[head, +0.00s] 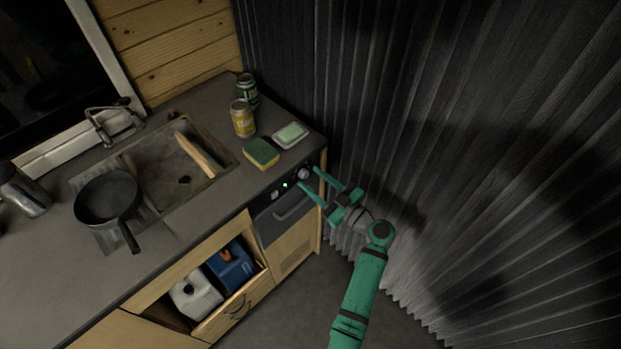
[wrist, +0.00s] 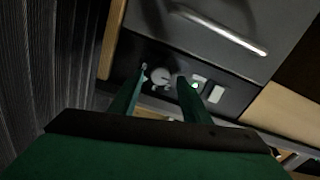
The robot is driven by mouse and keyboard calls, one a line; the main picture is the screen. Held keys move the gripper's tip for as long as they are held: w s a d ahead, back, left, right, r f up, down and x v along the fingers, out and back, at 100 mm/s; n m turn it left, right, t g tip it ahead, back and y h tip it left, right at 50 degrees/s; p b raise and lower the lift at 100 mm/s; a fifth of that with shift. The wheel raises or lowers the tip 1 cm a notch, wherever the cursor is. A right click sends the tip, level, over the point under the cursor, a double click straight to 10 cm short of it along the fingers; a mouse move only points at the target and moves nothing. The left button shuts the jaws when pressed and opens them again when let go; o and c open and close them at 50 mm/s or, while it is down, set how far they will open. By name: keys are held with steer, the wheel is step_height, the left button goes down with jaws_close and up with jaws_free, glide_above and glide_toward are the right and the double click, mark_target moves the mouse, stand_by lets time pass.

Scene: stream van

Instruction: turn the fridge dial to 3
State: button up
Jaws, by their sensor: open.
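The fridge (head: 290,214) is a dark unit set into the counter front, with a control strip along its top. The round grey dial (head: 304,174) is at the right end of that strip; in the wrist view the dial (wrist: 160,76) shows between my fingers. Its numbers are too small to read. My green gripper (head: 310,183) is open in front of the strip, with its fingertips on either side of the dial. In the wrist view, my gripper (wrist: 162,76) holds nothing. I cannot tell whether a finger touches the dial.
A lit green light (wrist: 194,85) and a pale switch (wrist: 215,94) sit beside the dial. The fridge handle (head: 293,205) is below. A sponge (head: 262,153) and a soap dish (head: 290,135) stand above on the counter. A pleated curtain (head: 400,130) hangs close at right.

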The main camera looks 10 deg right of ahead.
steer(key=shift+x, duration=0.8)
steer(key=shift+s, duration=0.1)
steer(key=c, duration=1)
steer(key=shift+c, duration=0.2)
steer(key=shift+a, duration=0.1)
